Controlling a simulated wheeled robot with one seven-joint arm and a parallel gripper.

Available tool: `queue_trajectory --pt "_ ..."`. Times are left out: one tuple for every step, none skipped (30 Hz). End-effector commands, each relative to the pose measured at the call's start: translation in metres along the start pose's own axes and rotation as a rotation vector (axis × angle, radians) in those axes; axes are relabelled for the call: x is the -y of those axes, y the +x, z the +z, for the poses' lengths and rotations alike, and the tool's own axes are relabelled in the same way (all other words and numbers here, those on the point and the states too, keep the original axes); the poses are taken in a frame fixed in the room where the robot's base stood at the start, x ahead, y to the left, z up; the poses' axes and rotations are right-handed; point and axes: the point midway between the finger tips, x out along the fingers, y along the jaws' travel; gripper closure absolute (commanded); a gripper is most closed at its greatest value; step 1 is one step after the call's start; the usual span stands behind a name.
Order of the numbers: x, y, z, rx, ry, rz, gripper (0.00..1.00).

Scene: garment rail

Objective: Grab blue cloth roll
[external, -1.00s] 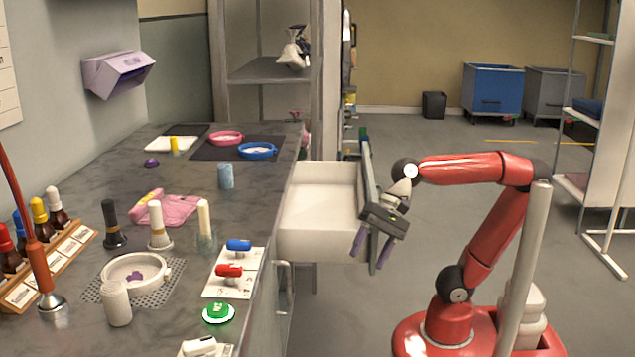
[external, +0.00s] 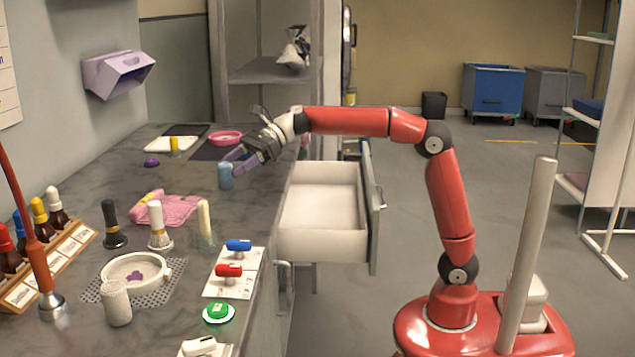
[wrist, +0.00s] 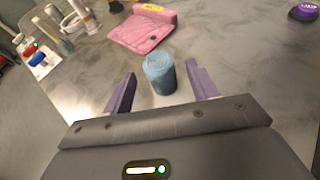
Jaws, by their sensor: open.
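The blue cloth roll (external: 225,177) is a small light-blue cylinder standing upright on the grey counter, near its right part. In the wrist view the blue cloth roll (wrist: 160,74) stands ahead, centred between the two purple fingers. My gripper (external: 234,163) is open and empty, reaching over the counter from the right, with its fingers close to the roll. In the wrist view my gripper (wrist: 160,88) has one finger on each side of the roll's near part, with gaps showing on both sides. Contact is not visible.
A pink folded cloth (external: 172,210) lies left of the roll. A pink ring dish (external: 225,138) is behind it. A glass with a pale brush (external: 205,225) stands nearer the front. An open white drawer (external: 320,205) juts out to the right. Bare counter surrounds the roll.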

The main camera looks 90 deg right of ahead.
Motion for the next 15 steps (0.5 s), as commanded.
queue_trajectory --pt "0.0 0.004 0.002 0.0 -0.001 0.002 0.42" --pt "-0.001 0.008 0.002 0.0 -0.001 0.003 0.42" --pt "-0.001 0.014 0.003 -0.001 -0.001 0.004 0.42" --pt "0.0 0.018 0.003 -0.002 -0.001 0.004 0.42" --pt "0.0 0.023 0.004 -0.001 -0.002 0.003 0.42" --pt "0.001 0.029 0.006 -0.001 -0.002 0.003 0.42" --pt "0.001 0.034 0.005 -0.002 -0.001 0.004 0.42" --pt "0.0 0.039 0.005 -0.002 -0.001 0.003 0.42" --pt "0.0 0.043 0.005 -0.001 -0.002 0.002 0.42" --pt "0.0 0.045 0.005 -0.001 -0.002 0.002 0.42" --pt "0.001 0.047 0.005 -0.001 -0.002 0.001 0.42" --pt "0.001 0.048 0.005 -0.001 -0.002 0.0 0.42" --pt "0.001 0.048 0.005 -0.001 -0.002 0.0 0.42" --pt "0.001 0.048 0.005 -0.001 -0.002 -0.001 0.42" --pt "0.001 0.048 0.005 -0.001 -0.002 -0.001 0.42"
